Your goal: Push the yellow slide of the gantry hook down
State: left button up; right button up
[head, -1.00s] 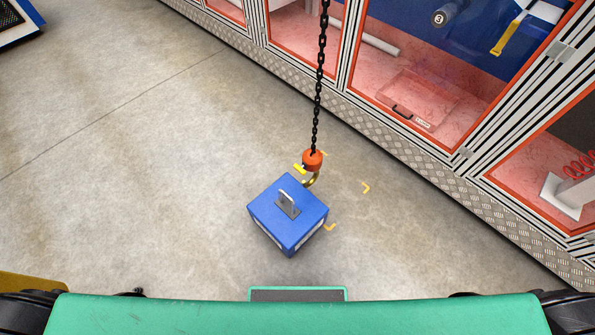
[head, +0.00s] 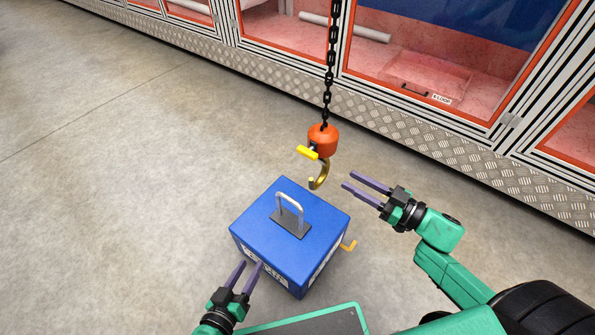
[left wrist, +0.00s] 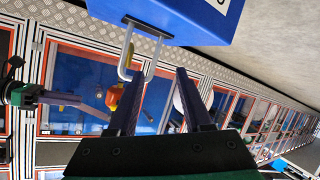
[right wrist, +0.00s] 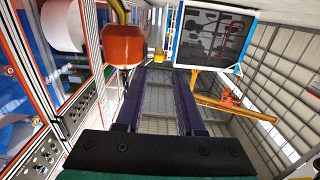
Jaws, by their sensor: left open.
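The gantry hook hangs on a black chain, with an orange block (head: 323,139) and a gold hook (head: 320,177) below it. The yellow slide (head: 307,152) sticks out to the left at the block's lower edge. My right gripper (head: 348,179) is open and empty, just right of and below the gold hook, apart from it in the picture. In the right wrist view the orange block (right wrist: 122,45) shows near the left fingertip. My left gripper (head: 247,266) is open and empty at the front left of the blue box. The left wrist view shows the orange block (left wrist: 113,98) small, beyond the fingers.
The blue box (head: 262,228) with an upright metal handle (head: 290,207) stands on the floor below and in front of the hook. Glazed cabinets with a tread-plate base (head: 400,131) run along the back. The concrete floor to the left (head: 110,200) is clear.

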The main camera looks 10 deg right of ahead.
aim_at(309, 156)
pick_arm(q)
jog(key=w+r+t+b, duration=0.3)
jog(key=w+r+t, duration=0.2)
jog(key=w+r, duration=0.4)
pick_arm(e)
jog(key=b+x, duration=0.1)
jog(key=x, duration=1.3)
jog(key=shift+w+d+r+b, duration=0.1)
jog(key=shift+b, duration=0.25)
jog(key=shift+w, duration=0.1)
pick_arm(q)
jog(key=w+a+r+m+t+h, duration=0.1)
jog(key=r+t, duration=0.2)
jog(key=r, duration=0.8)
jog(key=w+a+r+t+h, duration=0.1)
jog(key=w+r+t, duration=0.1)
jog(key=r, duration=0.8)
jog(key=shift+w+a+r+m+t+h, duration=0.2)
jog(key=shift+a+r+m+t+h, duration=0.15)
jog(key=shift+t, duration=0.45)
pick_arm(e)
grip_shut()
